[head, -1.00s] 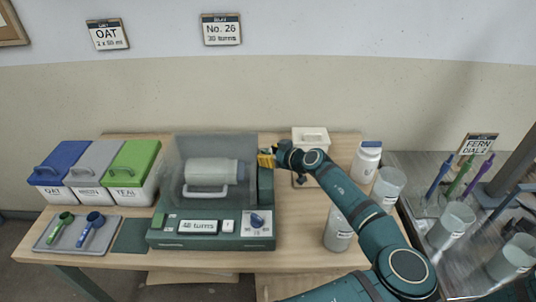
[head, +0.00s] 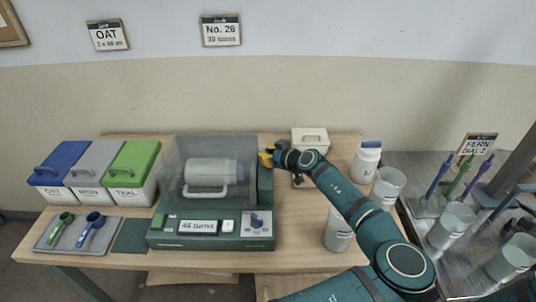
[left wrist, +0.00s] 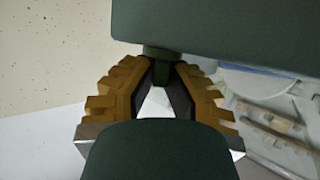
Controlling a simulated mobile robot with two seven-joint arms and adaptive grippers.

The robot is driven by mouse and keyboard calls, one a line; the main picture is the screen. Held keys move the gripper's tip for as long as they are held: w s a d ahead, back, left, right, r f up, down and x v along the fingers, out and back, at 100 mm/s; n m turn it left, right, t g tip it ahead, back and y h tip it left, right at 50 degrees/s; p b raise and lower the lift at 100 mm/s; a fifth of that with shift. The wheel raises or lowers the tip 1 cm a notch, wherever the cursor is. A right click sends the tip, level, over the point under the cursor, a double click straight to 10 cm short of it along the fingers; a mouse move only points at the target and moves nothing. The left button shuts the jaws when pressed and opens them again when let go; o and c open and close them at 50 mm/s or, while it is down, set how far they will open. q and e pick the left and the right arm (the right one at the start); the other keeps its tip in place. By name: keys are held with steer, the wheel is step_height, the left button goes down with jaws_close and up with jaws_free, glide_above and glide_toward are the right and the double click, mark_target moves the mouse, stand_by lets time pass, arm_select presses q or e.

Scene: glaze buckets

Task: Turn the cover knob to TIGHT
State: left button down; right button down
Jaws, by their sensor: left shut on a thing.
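The dark green machine (head: 212,240) stands on the wooden table with a clear cover (head: 215,150) over a pale drum (head: 207,172). My left gripper (head: 266,157) is at the right side of the machine, near the back. In the left wrist view, its yellow-padded fingers (left wrist: 161,82) are closed around a small dark green knob (left wrist: 158,52) beneath the machine's dark green body (left wrist: 215,30). The fingers hide much of the knob, and no TIGHT mark is readable. My right gripper is not in view.
Blue, grey and green lidded bins (head: 133,168) stand at the left, behind a tray (head: 78,234) with two scoops. A white box (head: 310,138) stands behind my left arm.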

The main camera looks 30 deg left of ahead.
arm_select(q)
steer(key=shift+s+a+m+t+h+p, duration=0.15)
steer(key=shift+m+t+h+p, duration=0.2)
steer(key=shift+m+t, duration=0.5)
steer(key=shift+s+a+m+t+h+p, duration=0.1)
steer(key=shift+m+t+h+p, duration=0.1)
steer(key=shift+m+t+h, duration=0.45)
steer(key=shift+m+t, duration=0.4)
steer(key=shift+t, duration=0.1)
steer(key=shift+d+t, duration=0.1)
steer(key=shift+t, duration=0.2)
steer(key=c, duration=1)
jaws_free()
steer(key=shift+w+f, duration=0.1)
